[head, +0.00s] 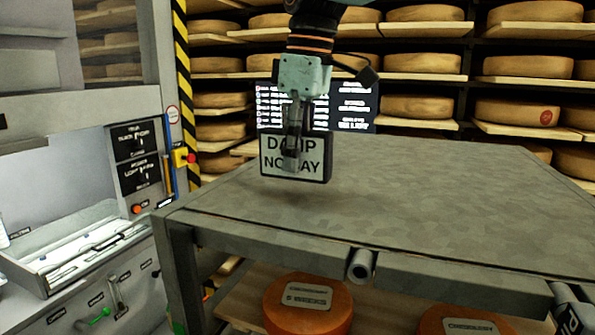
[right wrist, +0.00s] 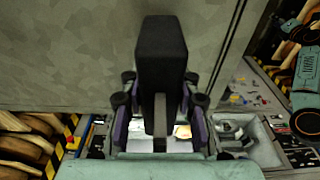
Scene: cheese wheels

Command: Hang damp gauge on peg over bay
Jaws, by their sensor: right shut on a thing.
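The damp gauge (head: 318,170) is a dark-edged box with a pale face reading "DAMP NO" and "BAY", partly covered by the gripper. My right gripper (head: 291,160) is shut on it and holds it upright above the grey table top. In the right wrist view the gauge (right wrist: 160,60) is a dark block between the fingers of my right gripper (right wrist: 160,130). A short round grey peg (head: 360,266) sticks out from the table's front edge, to the right of and lower than the gauge, bare and apart from it.
The table top (head: 450,210) is clear. Under it, an orange cheese wheel (head: 308,303) with a label stands on a lower shelf, with another (head: 470,322) at right. A sink counter (head: 75,250) is at left. Racks of cheese wheels (head: 420,107) and a dark text board (head: 350,108) stand behind.

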